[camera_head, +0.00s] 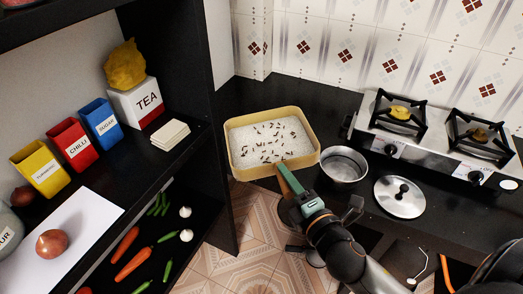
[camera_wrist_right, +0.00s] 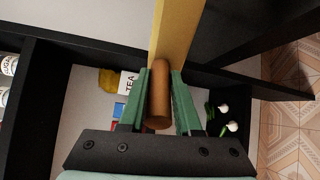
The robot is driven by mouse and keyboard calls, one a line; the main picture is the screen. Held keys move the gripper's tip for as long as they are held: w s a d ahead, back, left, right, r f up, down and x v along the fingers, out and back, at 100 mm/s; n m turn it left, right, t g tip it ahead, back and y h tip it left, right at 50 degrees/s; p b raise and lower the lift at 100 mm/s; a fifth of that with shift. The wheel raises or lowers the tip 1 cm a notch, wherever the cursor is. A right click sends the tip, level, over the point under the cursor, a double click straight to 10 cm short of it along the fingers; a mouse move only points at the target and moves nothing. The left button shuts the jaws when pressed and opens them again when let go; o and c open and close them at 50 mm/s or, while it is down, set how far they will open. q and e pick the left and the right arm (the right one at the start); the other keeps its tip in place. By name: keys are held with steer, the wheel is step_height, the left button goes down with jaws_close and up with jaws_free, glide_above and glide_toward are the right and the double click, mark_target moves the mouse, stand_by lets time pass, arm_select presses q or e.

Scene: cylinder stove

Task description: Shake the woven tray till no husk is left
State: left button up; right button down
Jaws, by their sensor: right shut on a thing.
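The woven tray (camera_head: 250,173) is a square yellow-rimmed tray at the middle of the head view, over the dark counter's left end. It holds white grain (camera_head: 262,138) with many dark husk bits (camera_head: 278,131) scattered on it. My right gripper (camera_head: 288,182) is at the tray's near edge, its green fingers shut on the tray's brown handle. In the right wrist view the handle (camera_wrist_right: 160,95) sits between both fingers, and the yellow tray side (camera_wrist_right: 175,35) rises beyond it. My left gripper is not in view.
A steel pot (camera_head: 344,166) stands close to the tray's right side, with a lid (camera_head: 399,196) beside it. A two-burner stove (camera_head: 435,140) is at the right. A black shelf (camera_head: 185,165) with tins, a tea box and vegetables stands at the left. Tiled wall is behind.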

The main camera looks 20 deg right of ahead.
steer(key=shift+d, duration=1.1)
steer(key=shift+r, duration=0.1)
steer(key=shift+a, duration=2.55)
steer(key=shift+d, duration=2.5)
